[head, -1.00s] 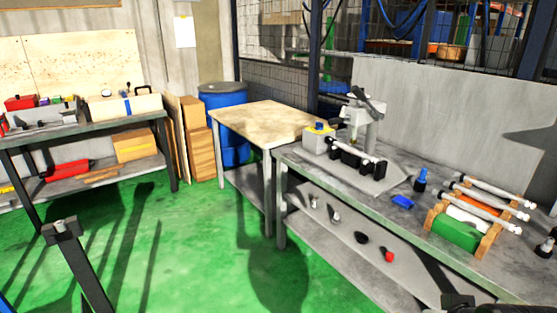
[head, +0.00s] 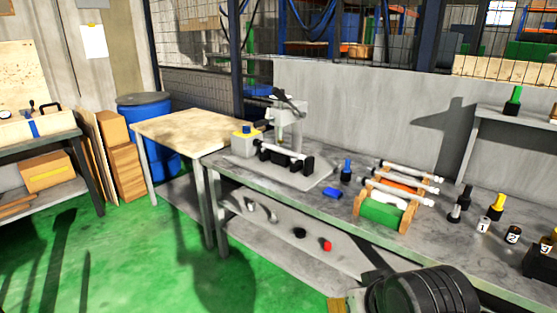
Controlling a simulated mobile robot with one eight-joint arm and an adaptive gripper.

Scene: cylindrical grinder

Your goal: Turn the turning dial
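A small grinder (head: 286,122) stands on the grey bench, with a pale upright column and a dark lever on top. A white rod lies across black supports at its front. At its left end is a grey box (head: 244,147) with a yellow top and a small blue knob (head: 246,128); this may be the turning dial, but it is too small to tell its markings or angle. Nothing touches it. A large black ribbed part of my arm shows at the bottom right, over the bench's front edge, well away from the knob. My gripper's fingers are not visible.
On the grey bench (head: 325,208), a rack (head: 381,212) of white rods stands right of the grinder, with a blue bottle (head: 346,171) between. Several small containers stand further right. A wooden-topped table (head: 190,130) adjoins at left. The green floor (head: 130,265) in front is clear.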

